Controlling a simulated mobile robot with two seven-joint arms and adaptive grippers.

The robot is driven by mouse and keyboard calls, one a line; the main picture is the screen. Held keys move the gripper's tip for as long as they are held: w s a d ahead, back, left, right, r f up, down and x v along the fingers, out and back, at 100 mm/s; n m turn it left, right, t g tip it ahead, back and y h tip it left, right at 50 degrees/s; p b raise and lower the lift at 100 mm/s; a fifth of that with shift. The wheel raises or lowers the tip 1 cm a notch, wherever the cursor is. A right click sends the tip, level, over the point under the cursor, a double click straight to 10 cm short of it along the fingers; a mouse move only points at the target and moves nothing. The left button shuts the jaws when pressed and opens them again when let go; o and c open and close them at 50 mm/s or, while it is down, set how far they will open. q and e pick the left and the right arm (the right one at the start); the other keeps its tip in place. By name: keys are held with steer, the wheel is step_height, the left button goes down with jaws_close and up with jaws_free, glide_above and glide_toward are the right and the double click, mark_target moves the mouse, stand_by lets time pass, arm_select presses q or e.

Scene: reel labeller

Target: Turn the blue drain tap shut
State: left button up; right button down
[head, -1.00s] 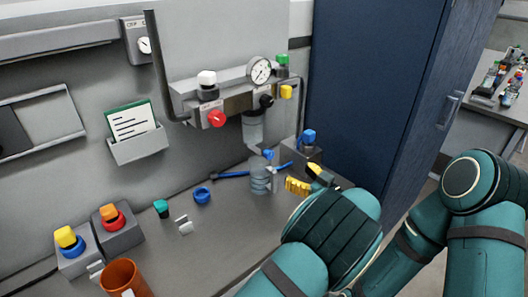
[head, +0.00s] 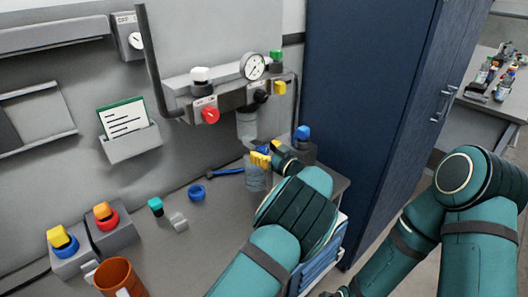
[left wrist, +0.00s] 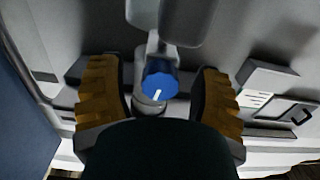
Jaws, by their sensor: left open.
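The blue drain tap (left wrist: 160,84) is a round ribbed knob with a white mark, below the clear bowl (head: 247,124) of the wall unit. In the left wrist view it sits between my left gripper's (left wrist: 160,95) two yellow fingers, with space on both sides. In the head view the left gripper (head: 268,155) is beside the tap, which is mostly hidden behind its yellow fingertips. The left gripper is open and holds nothing. My right arm shows at the right, but its gripper is out of the picture.
A clear jar (head: 255,178) stands on the bench below the left gripper. The wall unit carries a red knob (head: 210,115) and a gauge (head: 252,66). A blue-topped block (head: 302,134) is close on the right. A blue cabinet (head: 365,110) bounds the right side.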

arm_select(q)
jaws_close()
steer(key=n+b, duration=0.3)
steer(key=n, duration=0.1)
steer(key=shift+a+f+b, duration=0.1)
steer(key=shift+f+b, duration=0.1)
steer(key=shift+b, duration=0.15)
steer(key=shift+r+n+b, duration=0.15)
steer(key=shift+n+b, duration=0.35)
steer(key=shift+n, duration=0.4)
jaws_free()
